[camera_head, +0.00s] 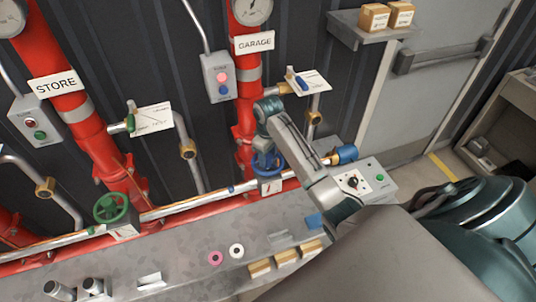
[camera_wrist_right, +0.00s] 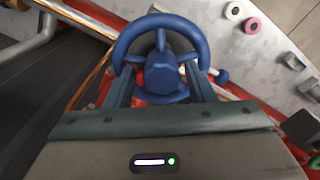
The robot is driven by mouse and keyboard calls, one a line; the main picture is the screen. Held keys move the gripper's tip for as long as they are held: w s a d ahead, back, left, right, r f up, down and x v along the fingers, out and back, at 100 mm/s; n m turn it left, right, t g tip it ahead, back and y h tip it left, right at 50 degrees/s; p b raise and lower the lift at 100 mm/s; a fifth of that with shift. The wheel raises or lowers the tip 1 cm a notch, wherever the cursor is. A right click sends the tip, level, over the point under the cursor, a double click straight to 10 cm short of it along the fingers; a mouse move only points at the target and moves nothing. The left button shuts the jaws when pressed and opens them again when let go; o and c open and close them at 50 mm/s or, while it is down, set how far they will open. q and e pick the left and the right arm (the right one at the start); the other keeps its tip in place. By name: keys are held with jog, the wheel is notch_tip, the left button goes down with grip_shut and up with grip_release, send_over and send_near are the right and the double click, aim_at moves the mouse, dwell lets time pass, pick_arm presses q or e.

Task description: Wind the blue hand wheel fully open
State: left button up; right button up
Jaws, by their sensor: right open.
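The blue hand wheel (camera_head: 267,164) sits low on the red pipe under the GARAGE sign (camera_head: 254,43). In the right wrist view the wheel's rim (camera_wrist_right: 160,22) and central hub (camera_wrist_right: 163,75) fill the upper middle. My right gripper (camera_head: 266,152) is over the wheel, partly hiding it. In the right wrist view its two fingers (camera_wrist_right: 161,88) are apart, one on each side of the hub, near the lower rim. I cannot tell whether they touch the wheel. My left gripper is not in view.
A green hand wheel (camera_head: 112,209) is to the left, under the STORE sign (camera_head: 55,84). A grey control box (camera_head: 360,184) and a blue pipe cap (camera_head: 344,154) are right of the wheel. A pink ring (camera_head: 215,258) and a white ring (camera_head: 236,251) lie on the grey bench (camera_head: 190,278).

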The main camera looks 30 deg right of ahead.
jog(key=shift+c, duration=0.2)
grip_shut()
jog(key=n, duration=0.4)
jog(key=shift+r, duration=0.1)
jog(key=n, duration=0.3)
jog(key=shift+o, duration=1.4)
grip_release()
jog(key=shift+d+n, duration=0.1)
jog(key=shift+n, duration=0.2)
